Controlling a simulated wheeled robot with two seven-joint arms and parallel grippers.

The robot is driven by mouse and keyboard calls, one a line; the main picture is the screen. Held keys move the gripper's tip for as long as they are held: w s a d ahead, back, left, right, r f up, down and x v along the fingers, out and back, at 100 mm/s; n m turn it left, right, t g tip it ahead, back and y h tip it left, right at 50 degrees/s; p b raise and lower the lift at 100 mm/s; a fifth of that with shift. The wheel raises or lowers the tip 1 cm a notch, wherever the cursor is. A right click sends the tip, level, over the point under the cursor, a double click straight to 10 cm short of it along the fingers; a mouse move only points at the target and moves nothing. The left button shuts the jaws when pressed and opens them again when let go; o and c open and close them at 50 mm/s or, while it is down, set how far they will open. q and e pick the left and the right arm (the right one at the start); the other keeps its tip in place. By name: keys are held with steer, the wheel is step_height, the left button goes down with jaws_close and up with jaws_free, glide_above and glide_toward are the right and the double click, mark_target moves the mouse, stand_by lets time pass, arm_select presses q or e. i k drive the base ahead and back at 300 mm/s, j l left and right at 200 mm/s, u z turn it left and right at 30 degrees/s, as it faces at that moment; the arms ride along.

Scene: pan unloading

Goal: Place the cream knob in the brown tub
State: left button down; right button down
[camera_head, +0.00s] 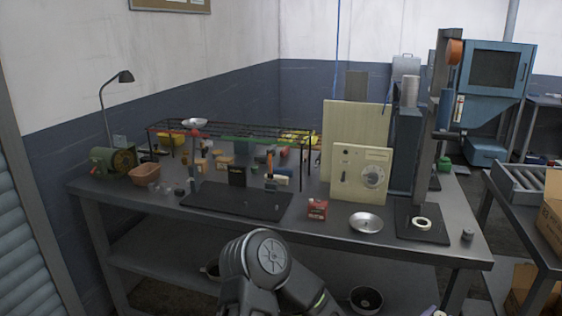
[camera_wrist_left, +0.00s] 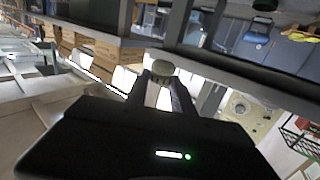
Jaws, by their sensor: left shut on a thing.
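The cream knob (camera_wrist_left: 162,67) shows at the fingertips in the left wrist view; its lower part is hidden between the fingers. My left gripper (camera_wrist_left: 160,88) is shut on it and holds it in the air, tilted in that view. The brown tub (camera_head: 144,173) stands at the left end of the workbench in the head view, beside a green motor-like machine. I cannot see inside it clearly. The left gripper is not clearly visible in the head view, where one of my arms shows at the bottom centre. My right gripper is not in view.
The workbench (camera_head: 335,238) carries a wire rack (camera_head: 235,135) over several small parts, a black mat (camera_head: 236,200), a red box (camera_head: 317,209), a silver dish (camera_head: 366,222) and a tall machine at right. A lamp (camera_head: 118,78) stands behind the tub.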

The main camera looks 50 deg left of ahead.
mark_target(144, 184)
steer(key=k+j, duration=0.15)
steer(key=j, duration=0.3)
steer(key=k+j+u, duration=0.15)
steer(key=j, duration=0.25)
steer(key=k+j, duration=0.1)
steer(key=j, duration=0.35)
steer(key=k+j+u, duration=0.15)
steer(key=j, duration=0.3)
steer(key=k+j, duration=0.1)
steer(key=j, duration=0.35)
steer(key=k+j+u, duration=0.15)
steer(key=j, duration=0.3)
steer(key=i, duration=0.1)
